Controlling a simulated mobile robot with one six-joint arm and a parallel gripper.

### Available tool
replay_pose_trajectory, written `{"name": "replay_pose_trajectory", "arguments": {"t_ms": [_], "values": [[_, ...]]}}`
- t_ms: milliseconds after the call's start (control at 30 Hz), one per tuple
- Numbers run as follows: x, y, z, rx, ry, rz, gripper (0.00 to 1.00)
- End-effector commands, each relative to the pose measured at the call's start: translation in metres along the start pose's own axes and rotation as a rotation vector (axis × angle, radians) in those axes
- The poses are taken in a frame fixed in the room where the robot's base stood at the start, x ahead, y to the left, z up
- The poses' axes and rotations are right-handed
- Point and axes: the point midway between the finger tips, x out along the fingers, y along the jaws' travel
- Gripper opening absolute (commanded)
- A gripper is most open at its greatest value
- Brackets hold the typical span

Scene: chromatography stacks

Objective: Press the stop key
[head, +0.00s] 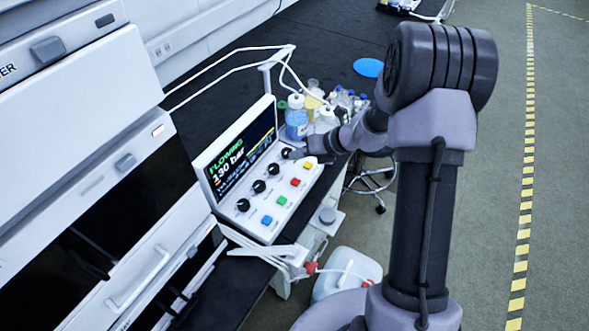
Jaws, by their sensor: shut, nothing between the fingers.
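A white control panel (243,232) has a tilted screen (240,150) reading "FLOWING 130 bar". On its sloped face are a row of black knobs and a row of coloured keys: a yellow key (307,166), a red key (295,182), a green key (281,200) and a blue key (266,219). Key labels are too small to read, so I cannot tell which one is stop. My gripper (299,155) is shut and empty at the panel's far end, beside the farthest black knob (287,153) and close to the yellow key. Contact cannot be made out.
Several bottles, one with blue liquid (296,125), stand just behind the panel, close to my gripper. White tubing (235,55) arches over the bench. White instrument stacks (85,90) stand at left. A jug (347,272) sits below the panel. A blue disc (368,68) lies on the bench.

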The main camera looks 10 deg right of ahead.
Motion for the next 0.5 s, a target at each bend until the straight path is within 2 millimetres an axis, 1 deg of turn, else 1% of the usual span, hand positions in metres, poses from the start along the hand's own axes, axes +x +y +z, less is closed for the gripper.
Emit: {"name": "replay_pose_trajectory", "arguments": {"t_ms": [333, 500], "values": [[0.0011, -0.0008, -0.0009, -0.001, 0.000, 0.000, 0.00], [0.0092, -0.0066, -0.0069, -0.002, 0.001, 0.000, 0.00]]}}
